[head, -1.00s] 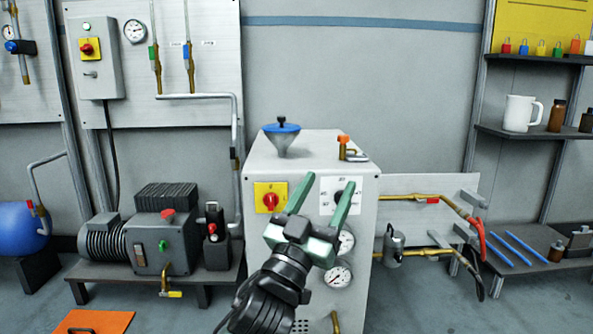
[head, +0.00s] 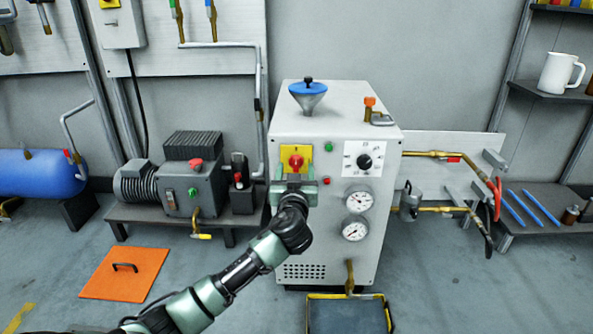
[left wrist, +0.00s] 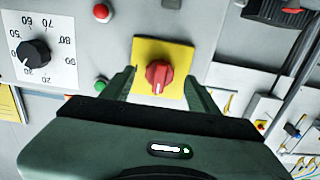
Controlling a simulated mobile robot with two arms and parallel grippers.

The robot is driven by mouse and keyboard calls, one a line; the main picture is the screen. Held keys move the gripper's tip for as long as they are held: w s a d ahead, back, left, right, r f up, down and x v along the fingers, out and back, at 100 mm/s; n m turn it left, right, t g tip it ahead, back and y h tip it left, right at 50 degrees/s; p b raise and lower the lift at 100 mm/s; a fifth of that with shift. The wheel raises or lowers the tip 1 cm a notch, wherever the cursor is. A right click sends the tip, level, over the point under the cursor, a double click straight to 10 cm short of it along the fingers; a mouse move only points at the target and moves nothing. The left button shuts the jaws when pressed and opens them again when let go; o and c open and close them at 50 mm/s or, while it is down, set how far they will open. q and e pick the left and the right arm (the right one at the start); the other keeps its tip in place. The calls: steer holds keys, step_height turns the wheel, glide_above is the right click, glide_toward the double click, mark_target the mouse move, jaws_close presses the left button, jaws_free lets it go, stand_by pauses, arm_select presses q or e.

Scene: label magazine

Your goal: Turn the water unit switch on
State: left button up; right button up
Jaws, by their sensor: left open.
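The water unit (head: 320,230) is a light grey cabinet in the middle of the head view. Its switch is a red rotary knob (head: 296,161) on a yellow plate (head: 285,152) at the upper left of the front panel. In the left wrist view the red knob (left wrist: 159,76) sits on the yellow plate (left wrist: 176,54). Contact cannot be told. My right gripper is not in view.
A dial (head: 364,161), two gauges (head: 356,228) and small green and red buttons share the panel. A blue-lidded funnel (head: 308,93) stands on top. A pump (head: 180,185) stands left, brass piping (head: 430,154) right. A tray (head: 347,316) lies below on the floor.

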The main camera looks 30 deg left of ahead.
arm_select(q)
steer(key=shift+x, duration=0.75)
jaws_close()
